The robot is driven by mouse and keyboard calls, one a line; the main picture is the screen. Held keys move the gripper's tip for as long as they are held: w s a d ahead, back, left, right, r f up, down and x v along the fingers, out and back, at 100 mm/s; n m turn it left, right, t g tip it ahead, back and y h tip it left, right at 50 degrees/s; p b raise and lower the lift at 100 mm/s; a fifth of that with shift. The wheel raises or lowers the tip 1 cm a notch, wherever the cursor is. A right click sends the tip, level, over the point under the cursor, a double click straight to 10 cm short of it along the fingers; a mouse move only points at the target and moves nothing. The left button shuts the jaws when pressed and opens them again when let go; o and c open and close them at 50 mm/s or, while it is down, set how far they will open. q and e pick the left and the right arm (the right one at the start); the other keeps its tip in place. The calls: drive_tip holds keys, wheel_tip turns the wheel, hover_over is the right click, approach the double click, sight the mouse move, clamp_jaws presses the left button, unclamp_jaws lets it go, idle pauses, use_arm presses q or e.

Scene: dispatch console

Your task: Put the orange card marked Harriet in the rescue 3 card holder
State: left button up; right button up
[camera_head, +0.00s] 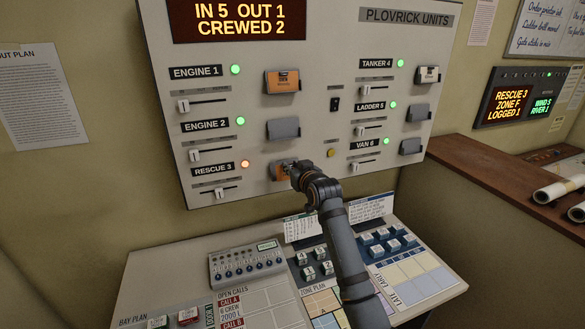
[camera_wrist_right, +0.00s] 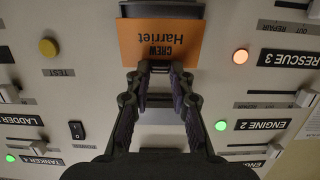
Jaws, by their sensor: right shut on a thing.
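The orange card (camera_wrist_right: 160,38) reads "CREW Harriet", upside down in the right wrist view. In the head view an orange sliver of it shows at the rescue 3 row, left of my gripper. My right gripper (camera_wrist_right: 160,72) is shut on the card at its top edge. In the head view my right gripper (camera_head: 296,170) is against the panel, right of the RESCUE 3 label (camera_head: 214,168). The dark rescue 3 card holder (camera_wrist_right: 160,10) meets the card's lower edge; how deep the card sits cannot be told. My left gripper is out of view.
The engine 2 holder (camera_head: 284,128) is just above and looks empty. The engine 1 holder (camera_head: 282,81) bears an orange card. A yellow test button (camera_wrist_right: 48,48) and sliders are nearby. The sloping desk (camera_head: 160,277) is below.

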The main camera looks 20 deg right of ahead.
drive_tip(key=b+x, duration=0.1)
drive_tip(key=x, duration=0.1)
drive_tip(key=b+x, duration=0.1)
drive_tip(key=shift+w+a+f, duration=0.1)
drive_tip(key=shift+w+f, duration=0.25)
drive_tip(key=shift+f, duration=0.1)
drive_tip(key=shift+w, duration=0.45)
drive_tip(key=shift+c, duration=0.2)
drive_tip(key=shift+s+r, duration=0.1)
drive_tip(key=o, duration=0.9)
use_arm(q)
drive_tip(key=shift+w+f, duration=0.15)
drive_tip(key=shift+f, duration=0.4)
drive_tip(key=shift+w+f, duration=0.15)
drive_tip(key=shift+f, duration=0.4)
